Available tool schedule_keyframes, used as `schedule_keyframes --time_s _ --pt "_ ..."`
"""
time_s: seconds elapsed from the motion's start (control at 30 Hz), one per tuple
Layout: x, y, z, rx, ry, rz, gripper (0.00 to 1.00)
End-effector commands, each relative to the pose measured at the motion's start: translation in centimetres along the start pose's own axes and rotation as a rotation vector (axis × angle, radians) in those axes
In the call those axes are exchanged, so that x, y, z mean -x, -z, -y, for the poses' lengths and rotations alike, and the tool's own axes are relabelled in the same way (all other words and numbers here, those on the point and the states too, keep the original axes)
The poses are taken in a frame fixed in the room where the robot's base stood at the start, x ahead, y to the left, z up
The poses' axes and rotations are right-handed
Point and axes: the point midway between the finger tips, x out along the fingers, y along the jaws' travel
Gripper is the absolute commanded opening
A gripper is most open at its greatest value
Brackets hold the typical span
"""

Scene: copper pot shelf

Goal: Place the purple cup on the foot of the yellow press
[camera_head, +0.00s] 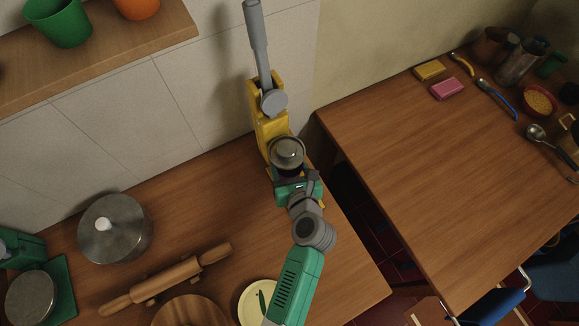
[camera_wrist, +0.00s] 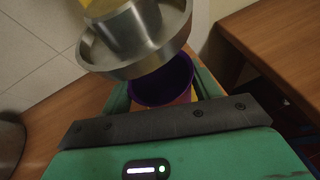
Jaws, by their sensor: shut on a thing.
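The yellow press (camera_head: 268,125) stands against the wall in the head view, with a grey lever and a round metal head. My gripper (camera_head: 290,177) is right at the press, just below the metal head in the picture. In the wrist view the purple cup (camera_wrist: 163,86) sits upright between the green fingers of my gripper (camera_wrist: 163,95), which is shut on it. The metal head (camera_wrist: 135,42) overhangs the cup's far rim. The cup's base and most of the press foot are hidden, so I cannot tell whether they touch.
A lidded metal pot (camera_head: 115,232), a rolling pin (camera_head: 168,280) and a pale plate (camera_head: 257,299) are on the counter to the left. A shelf (camera_head: 100,58) with cups is above. A second table (camera_head: 450,160) stands right, across a gap.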

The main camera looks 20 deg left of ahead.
Motion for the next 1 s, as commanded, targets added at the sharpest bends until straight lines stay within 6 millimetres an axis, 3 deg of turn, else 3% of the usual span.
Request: schedule_keyframes --time_s 0.03,0.07,0.13,0.17,0.47,0.57,0.8,1.0 --pt "-0.1 0.2 0.0 -0.001 0.0 0.0 0.34" --pt "0.0 0.1 0.0 -0.001 0.0 0.0 0.67" --pt "0.0 0.1 0.0 -0.001 0.0 0.0 0.81" --pt "0.0 0.1 0.0 0.0 0.0 0.0 0.83" --pt "0.2 -0.2 0.0 0.001 0.0 0.0 0.83" --pt "1.9 -0.3 0.0 -0.003 0.002 0.0 0.83" --pt "8.2 -0.3 0.1 -0.002 0.004 0.0 0.83" --pt "11.4 -0.2 0.0 -0.001 0.002 -0.001 0.83"
